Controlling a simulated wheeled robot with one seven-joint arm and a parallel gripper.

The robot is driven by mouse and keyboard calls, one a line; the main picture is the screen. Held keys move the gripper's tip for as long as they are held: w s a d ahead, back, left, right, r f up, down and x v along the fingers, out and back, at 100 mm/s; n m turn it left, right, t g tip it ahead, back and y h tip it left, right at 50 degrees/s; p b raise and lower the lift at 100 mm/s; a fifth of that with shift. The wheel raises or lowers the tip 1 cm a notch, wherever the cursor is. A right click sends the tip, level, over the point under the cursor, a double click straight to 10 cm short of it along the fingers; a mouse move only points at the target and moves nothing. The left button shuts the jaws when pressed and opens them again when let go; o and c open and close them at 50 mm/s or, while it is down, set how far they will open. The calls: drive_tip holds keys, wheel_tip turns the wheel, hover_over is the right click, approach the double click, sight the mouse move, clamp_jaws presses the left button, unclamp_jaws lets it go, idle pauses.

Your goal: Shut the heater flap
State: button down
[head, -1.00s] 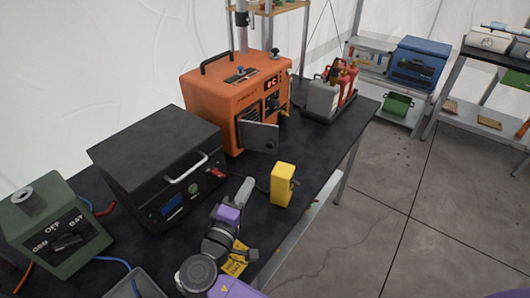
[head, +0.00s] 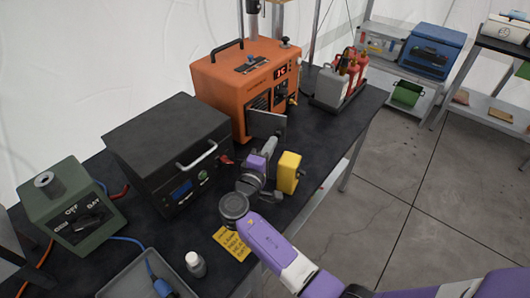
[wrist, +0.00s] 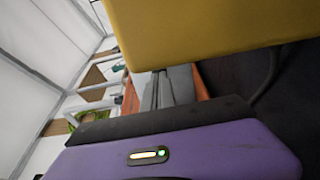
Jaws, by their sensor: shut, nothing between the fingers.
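The orange heater (head: 232,92) stands on the black table in the head view. Its grey flap (head: 267,123) stands open, sticking out from the front. My gripper (head: 269,146) is shut and empty. In the head view it is just in front of the flap's lower edge, between the black box and the yellow block; whether it touches the flap I cannot tell. In the wrist view my grey fingers (wrist: 160,90) point toward an orange surface, likely the heater (wrist: 200,80). The flap cannot be made out clearly there.
A yellow block (head: 289,172) stands close to the right of my gripper and fills the top of the wrist view (wrist: 200,25). A black box with a handle (head: 165,145) is on the left. Red and grey canisters (head: 342,85) stand behind, right of the heater.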

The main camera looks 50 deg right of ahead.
sight(280, 136)
drive_tip(key=shift+x, duration=0.8)
drive_tip(key=d+b, duration=0.2)
drive_tip(key=d, duration=0.1)
drive_tip(key=shift+d, duration=0.2)
